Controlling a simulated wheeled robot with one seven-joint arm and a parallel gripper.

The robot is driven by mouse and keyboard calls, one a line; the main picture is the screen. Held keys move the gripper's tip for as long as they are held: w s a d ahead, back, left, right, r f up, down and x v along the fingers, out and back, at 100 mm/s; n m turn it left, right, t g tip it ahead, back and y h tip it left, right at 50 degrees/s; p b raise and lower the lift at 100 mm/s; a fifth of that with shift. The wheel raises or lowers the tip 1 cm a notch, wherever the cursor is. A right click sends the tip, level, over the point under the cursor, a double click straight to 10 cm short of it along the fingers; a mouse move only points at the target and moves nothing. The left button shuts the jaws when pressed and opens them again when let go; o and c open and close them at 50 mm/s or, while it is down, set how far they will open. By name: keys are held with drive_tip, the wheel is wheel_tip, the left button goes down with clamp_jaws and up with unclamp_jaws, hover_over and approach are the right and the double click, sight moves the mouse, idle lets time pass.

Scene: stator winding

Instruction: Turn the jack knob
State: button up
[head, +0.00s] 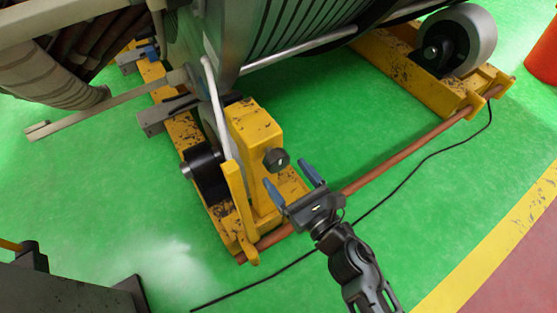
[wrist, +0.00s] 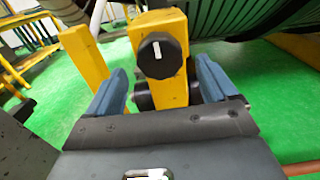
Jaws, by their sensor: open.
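The jack knob (head: 276,160) is a dark, ridged round knob on the face of a chipped yellow jack post (head: 254,130). In the wrist view the knob (wrist: 160,55) faces me, with a white mark near upright on it. My gripper (head: 290,186) is open, its two blue fingers apart, and it stands just in front of the knob without visible contact. In the wrist view my gripper (wrist: 162,90) has one finger on each side, with the knob between and beyond them. Nothing is held.
A yellow lever bar (head: 238,205) stands left of the post, beside a black roller (head: 206,172). A copper-coloured rod (head: 400,155) and a black cable (head: 385,198) run along the green floor. The big ribbed stator (head: 270,35) rises behind. An orange object (head: 543,55) stands far right.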

sight(280, 166)
drive_tip(key=shift+x, duration=2.55)
drive_tip(key=shift+c, duration=0.5)
drive_tip(key=c, duration=0.9)
